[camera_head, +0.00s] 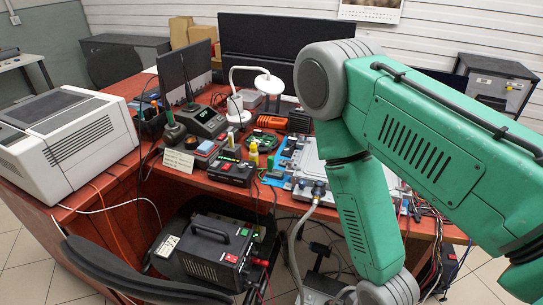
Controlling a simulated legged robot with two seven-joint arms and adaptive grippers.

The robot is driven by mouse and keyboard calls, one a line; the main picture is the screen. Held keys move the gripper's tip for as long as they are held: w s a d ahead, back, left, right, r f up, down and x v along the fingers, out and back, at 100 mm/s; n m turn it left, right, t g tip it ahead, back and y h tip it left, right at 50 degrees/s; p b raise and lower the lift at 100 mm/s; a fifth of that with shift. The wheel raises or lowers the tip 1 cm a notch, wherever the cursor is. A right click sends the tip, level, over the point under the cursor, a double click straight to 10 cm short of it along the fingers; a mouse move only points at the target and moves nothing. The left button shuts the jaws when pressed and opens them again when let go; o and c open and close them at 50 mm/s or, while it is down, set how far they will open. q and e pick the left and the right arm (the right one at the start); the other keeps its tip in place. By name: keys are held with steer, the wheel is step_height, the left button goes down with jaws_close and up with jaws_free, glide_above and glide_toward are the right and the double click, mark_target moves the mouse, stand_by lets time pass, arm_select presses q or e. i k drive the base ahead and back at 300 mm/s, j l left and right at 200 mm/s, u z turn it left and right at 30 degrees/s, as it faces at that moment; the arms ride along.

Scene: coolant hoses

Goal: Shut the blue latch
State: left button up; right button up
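I cannot make out the blue latch for certain. A silver metal unit (308,164) stands on the red desk, partly hidden behind my green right arm. A grey hose (297,240) hangs down from a dark connector (318,190) at its front. A small light-blue panel (289,148) with small parts on it is beside the unit's left side. My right arm comes in from the right and bends down in front of the unit. Its gripper is below the picture's edge. My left arm and gripper are not in view.
A white printer (65,140) stands at the left of the red desk (120,190). A black box with a red button (232,171), a white lamp (262,82) and monitors crowd the desk. A black power supply (215,252) sits on a chair in front.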

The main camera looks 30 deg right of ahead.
mark_target(301, 185)
steer(key=k+l+z, duration=0.1)
steer(key=z, duration=0.3)
steer(key=l+z, duration=0.2)
steer(key=z, duration=0.15)
steer(key=k+l+z, duration=0.1)
steer(key=z, duration=0.3)
steer(key=l, duration=0.1)
